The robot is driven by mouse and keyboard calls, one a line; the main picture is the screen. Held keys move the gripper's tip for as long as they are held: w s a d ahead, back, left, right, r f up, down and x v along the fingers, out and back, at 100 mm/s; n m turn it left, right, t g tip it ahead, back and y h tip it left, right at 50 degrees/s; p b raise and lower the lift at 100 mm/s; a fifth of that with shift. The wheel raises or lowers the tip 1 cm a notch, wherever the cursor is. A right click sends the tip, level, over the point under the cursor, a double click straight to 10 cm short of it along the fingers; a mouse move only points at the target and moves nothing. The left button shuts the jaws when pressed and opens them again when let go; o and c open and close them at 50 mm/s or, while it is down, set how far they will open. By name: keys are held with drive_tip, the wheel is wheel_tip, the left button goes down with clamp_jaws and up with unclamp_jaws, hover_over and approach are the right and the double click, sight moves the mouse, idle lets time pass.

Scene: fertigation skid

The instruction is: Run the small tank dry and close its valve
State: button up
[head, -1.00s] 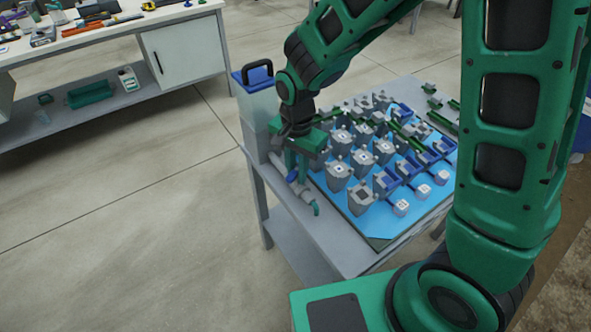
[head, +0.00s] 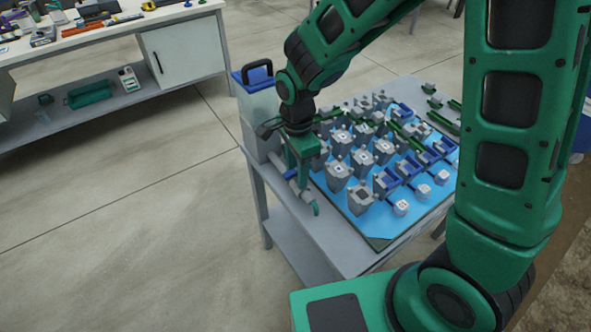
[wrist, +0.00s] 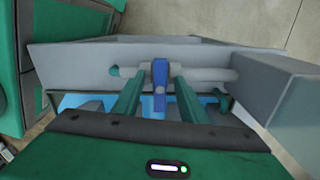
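The small tank (head: 262,108), a grey box with a blue lid and black handle, stands at the bench's left corner. It also shows at the right in the wrist view (wrist: 283,88). A grey outlet pipe (wrist: 205,74) runs from it to a green spout (head: 315,208). The valve's blue lever (wrist: 160,88) lies across the pipe in the wrist view. My gripper (head: 303,181) is over the valve. Its green fingers (wrist: 160,84) are on either side of the lever, with a visible gap at each side. I see no liquid; the tank's level is hidden.
Right of the valve, a blue board (head: 362,226) carries rows of grey fittings, blue parts and green pipes. The grey bench (head: 326,238) has clear surface near the spout. A white workbench (head: 120,28) with tools stands at the back left, with open floor between.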

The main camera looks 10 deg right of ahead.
wheel_tip(320, 180, up, 10)
idle(0.7)
